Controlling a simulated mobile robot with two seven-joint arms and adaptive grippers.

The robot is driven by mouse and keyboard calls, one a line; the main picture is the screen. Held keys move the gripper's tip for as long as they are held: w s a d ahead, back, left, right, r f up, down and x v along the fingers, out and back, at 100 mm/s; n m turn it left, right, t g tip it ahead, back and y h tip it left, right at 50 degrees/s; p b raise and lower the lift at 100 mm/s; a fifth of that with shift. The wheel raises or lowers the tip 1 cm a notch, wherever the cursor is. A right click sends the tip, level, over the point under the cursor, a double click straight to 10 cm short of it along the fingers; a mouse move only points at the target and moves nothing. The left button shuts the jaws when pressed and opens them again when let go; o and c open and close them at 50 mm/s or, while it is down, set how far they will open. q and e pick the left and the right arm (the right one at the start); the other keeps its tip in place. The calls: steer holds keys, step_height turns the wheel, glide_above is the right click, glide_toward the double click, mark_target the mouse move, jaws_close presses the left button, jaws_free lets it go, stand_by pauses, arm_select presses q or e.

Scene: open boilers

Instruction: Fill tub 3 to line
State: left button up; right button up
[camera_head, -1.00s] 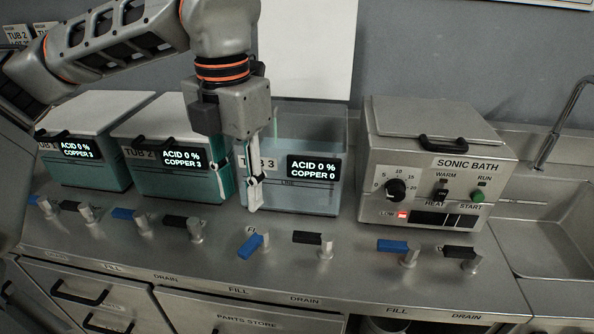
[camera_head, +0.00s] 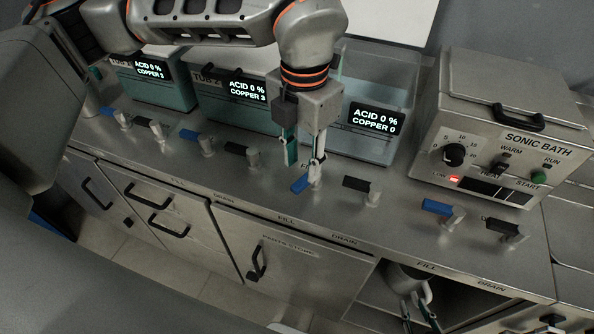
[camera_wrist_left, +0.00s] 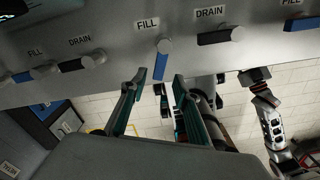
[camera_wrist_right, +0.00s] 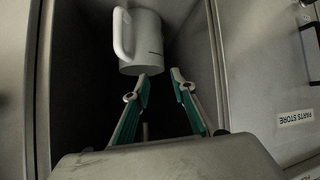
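Tub 3 (camera_head: 372,145) is clear-walled, its number partly hidden by my left arm; its display (camera_head: 376,118) reads ACID 0 %, COPPER 0. Any level inside is hard to tell. Its blue FILL handle (camera_head: 300,184) stands on the counter in front and shows in the left wrist view (camera_wrist_left: 161,62). My left gripper (camera_head: 304,164) is open, fingers pointing at the handle, which lies just beyond the fingertips (camera_wrist_left: 156,88). My right gripper (camera_head: 418,312) is low by an open cupboard; it is open below a white mug (camera_wrist_right: 148,42), apparently not touching it.
The black DRAIN handle (camera_head: 358,186) is right of the FILL handle. Tub 2 (camera_head: 225,98), with its own handles, stands left. The sonic bath (camera_head: 500,130) stands right, with a blue handle (camera_head: 440,208) in front. The cupboard walls (camera_wrist_right: 205,60) are close around the right gripper.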

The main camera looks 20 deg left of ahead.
mark_target(301, 182)
arm_select(q)
step_height(301, 182, down, 4)
steer(key=shift+r, duration=0.1)
steer(key=shift+f, duration=0.55)
arm_select(e)
steer(key=shift+w+r, duration=0.55)
steer(key=shift+r, duration=0.25)
arm_select(q)
jaws_close()
arm_select(e)
steer(key=shift+s+f, duration=0.15)
steer(key=shift+f, duration=0.1)
